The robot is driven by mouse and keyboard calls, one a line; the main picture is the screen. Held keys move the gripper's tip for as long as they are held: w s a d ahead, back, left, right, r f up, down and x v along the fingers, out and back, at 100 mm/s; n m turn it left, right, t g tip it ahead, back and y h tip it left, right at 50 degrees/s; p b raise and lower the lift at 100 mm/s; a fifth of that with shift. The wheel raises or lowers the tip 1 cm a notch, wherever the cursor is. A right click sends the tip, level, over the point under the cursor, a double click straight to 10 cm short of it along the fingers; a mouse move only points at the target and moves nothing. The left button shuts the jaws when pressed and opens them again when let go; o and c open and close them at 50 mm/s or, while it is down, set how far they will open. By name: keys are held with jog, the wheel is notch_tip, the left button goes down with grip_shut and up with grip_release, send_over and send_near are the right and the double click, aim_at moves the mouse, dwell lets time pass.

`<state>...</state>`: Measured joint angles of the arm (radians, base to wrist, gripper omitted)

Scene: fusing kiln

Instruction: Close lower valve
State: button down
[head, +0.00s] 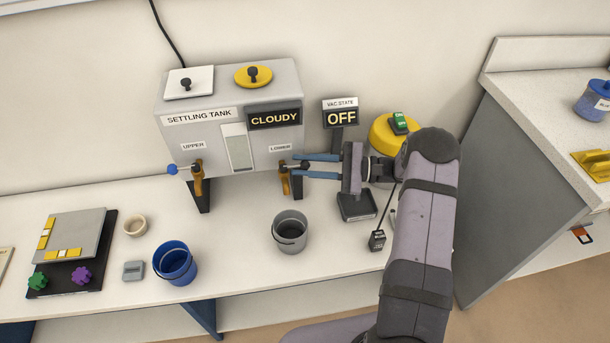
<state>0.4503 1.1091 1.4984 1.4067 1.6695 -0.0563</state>
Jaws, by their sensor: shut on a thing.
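The grey settling tank (225,105) stands on the bench against the wall, with its display reading CLOUDY. The lower valve (285,181) is a brass-orange tap at the tank's lower right front, under the LOWER label. My gripper (298,165) reaches in from the right, with its two blue fingers at the lower valve's handle, one above the other. It is shut on that handle, which the fingers mostly hide. The upper valve (197,179), with a blue knob to its left, is on the tank's left front.
A grey bucket (291,248) stands below the lower valve, and a blue bucket (180,280) is further left. The VAC STATE sign (341,117) reads OFF. A yellow round unit with a green switch (398,124) stands behind my arm. The bench between the buckets is clear.

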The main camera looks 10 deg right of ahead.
jog(key=shift+w+n+g+b, duration=0.2)
jog(key=shift+n+g+b, duration=0.25)
jog(key=shift+g, duration=0.25)
jog(key=c, duration=1.8)
grip_release()
jog(key=shift+d, duration=0.1)
jog(key=shift+s+d+b, duration=0.25)
jog(key=shift+d, duration=0.95)
jog(key=shift+s+d+b, duration=0.2)
jog(key=shift+d+b, duration=0.1)
jog(key=shift+d, duration=0.85)
jog(key=shift+s+d+b, duration=0.25)
jog(key=shift+d, duration=0.95)
